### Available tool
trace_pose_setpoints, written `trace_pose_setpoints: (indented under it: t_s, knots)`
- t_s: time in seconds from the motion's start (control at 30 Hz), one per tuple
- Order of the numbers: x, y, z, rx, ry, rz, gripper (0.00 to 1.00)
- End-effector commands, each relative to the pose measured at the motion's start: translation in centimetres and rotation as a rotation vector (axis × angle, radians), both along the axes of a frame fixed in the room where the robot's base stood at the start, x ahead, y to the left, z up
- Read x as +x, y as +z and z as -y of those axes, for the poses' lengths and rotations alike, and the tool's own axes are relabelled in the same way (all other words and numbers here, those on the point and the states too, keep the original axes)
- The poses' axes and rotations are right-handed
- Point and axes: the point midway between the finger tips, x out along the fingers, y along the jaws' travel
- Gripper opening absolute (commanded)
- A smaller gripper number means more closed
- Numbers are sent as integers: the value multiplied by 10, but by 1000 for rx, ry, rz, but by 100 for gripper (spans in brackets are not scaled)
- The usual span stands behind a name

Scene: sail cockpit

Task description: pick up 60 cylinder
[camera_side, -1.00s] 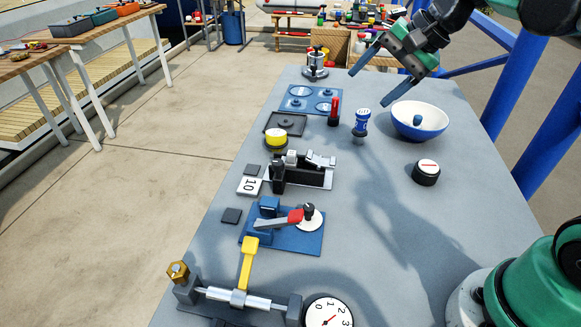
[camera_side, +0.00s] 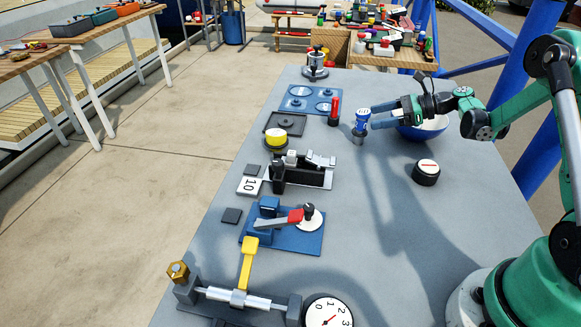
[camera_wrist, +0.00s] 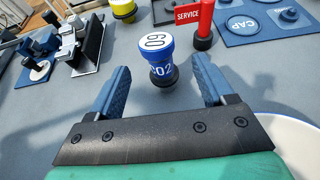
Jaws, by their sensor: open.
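The 60 cylinder (camera_side: 361,122) stands upright on the grey table, with a blue and white upper part and a grey lower part. In the wrist view the 60 cylinder (camera_wrist: 157,55) shows "60" on its white top and lies ahead, between the lines of my two fingers. My gripper (camera_side: 374,115) is open, with its blue fingers level and pointing left at the cylinder.
A red SERVICE post (camera_side: 334,112) stands close left of the cylinder. A white and blue bowl (camera_side: 428,130) is behind my gripper at right. A yellow-topped cylinder (camera_side: 276,138) is farther left.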

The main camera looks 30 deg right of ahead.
Motion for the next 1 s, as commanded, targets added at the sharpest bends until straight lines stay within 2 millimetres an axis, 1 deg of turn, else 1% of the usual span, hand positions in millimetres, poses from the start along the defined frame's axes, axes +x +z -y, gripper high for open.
trace_pose_setpoints:
  t_s: [0.1, 0.3, 0.6, 0.63, 0.67, 0.7, 0.77, 0.8, 0.87, 0.9, 1.0]
  knots:
    - [12, -7, -13, 0, 4, 0, 75]
    - [28, -15, -27, -1, 3, 0, 75]
    - [30, -17, -29, -1, 0, -1, 75]
    - [30, -17, -29, -1, 0, -1, 72]
    - [30, -17, -29, -1, 0, -1, 63]
    - [30, -17, -29, -1, 0, -1, 52]
    - [30, -17, -29, -1, 0, -1, 35]
    - [30, -17, -29, -1, 0, -1, 24]
    - [30, -16, -29, -1, 0, 0, 7]
    - [30, -16, -29, -1, 0, 0, 0]
    - [30, -16, -29, -1, 0, 1, 0]
